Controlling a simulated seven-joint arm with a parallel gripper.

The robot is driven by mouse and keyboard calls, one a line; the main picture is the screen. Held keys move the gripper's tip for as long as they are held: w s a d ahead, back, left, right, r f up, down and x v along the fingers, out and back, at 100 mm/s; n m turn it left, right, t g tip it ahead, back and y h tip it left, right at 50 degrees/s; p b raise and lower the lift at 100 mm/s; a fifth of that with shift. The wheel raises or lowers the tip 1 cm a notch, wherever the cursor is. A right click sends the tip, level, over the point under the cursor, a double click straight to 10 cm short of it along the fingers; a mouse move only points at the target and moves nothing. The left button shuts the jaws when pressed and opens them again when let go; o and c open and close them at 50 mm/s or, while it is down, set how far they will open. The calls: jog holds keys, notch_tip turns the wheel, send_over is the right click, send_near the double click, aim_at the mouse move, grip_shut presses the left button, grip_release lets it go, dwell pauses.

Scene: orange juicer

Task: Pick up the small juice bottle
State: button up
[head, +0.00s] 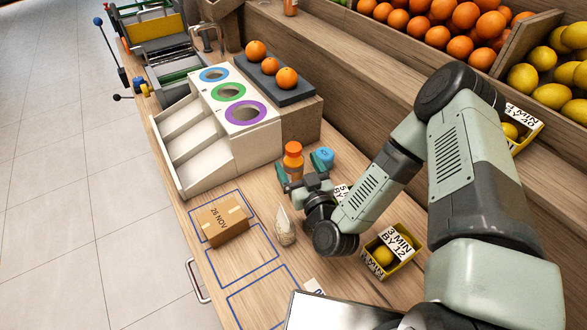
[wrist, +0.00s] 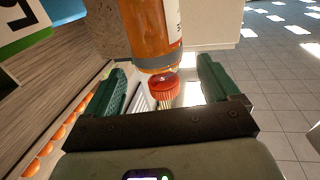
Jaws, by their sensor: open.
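The small juice bottle (head: 293,161) is orange with an orange cap and stands upright on the wooden counter, right of the white sorting box. My gripper (head: 302,181) is low at the bottle's near side, with its green fingers open, and partly hides the bottle's lower part. In the wrist view the bottle's amber body (wrist: 151,28) comes in from the top edge, with a grey band and a red ribbed cap shape below it. There the fingers of my gripper (wrist: 163,78) lie left and right of it, with gaps on both sides. I cannot tell whether they touch it.
A blue round item (head: 322,158) sits close to the bottle's right. A carton (head: 222,221), a small clear bag (head: 285,227) and a yellow box (head: 391,252) stand nearby. The white sorting box (head: 215,125) is to the left.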

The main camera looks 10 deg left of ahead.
jog(key=x, duration=0.5)
jog(key=shift+w+a+f, duration=0.1)
jog(key=shift+a+f, duration=0.05)
jog(key=shift+f, duration=0.1)
jog(key=c, duration=1.2)
jog(key=shift+c, duration=0.4)
jog(key=shift+r, duration=0.15)
